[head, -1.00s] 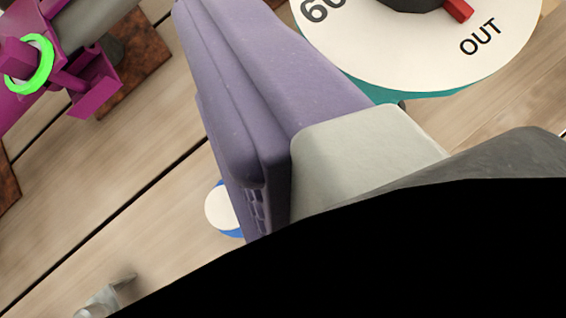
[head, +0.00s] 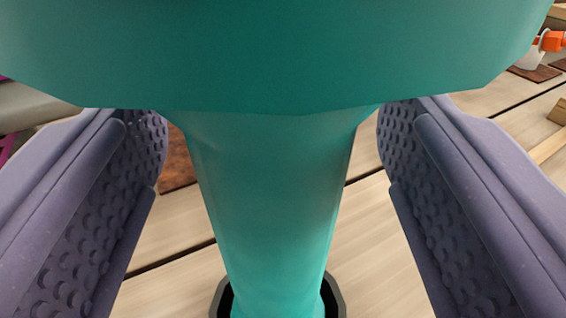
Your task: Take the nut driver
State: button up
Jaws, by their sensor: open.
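I cannot make out a nut driver for certain in the current head view. My gripper (head: 272,135) is open, with one purple textured finger at the left and one at the right. A teal stem (head: 272,200) stands between the fingers, with a visible gap on both sides. Above it, a wide teal head (head: 270,55) fills the top of the picture. The stem's lower end meets a dark ring (head: 336,296) at the bottom edge. The top of the teal head is out of view.
The wooden plank surface (head: 375,225) lies below. A rust-brown plate (head: 176,165) shows behind the left finger. At the upper right are an orange and white object (head: 549,42) and wooden blocks (head: 560,112). Magenta and grey parts show at the left edge.

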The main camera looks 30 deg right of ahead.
jog(key=shift+w+d, duration=0.25)
jog(key=shift+w, duration=0.3)
jog(key=shift+c, duration=0.2)
grip_shut()
jog(key=shift+r, duration=0.1)
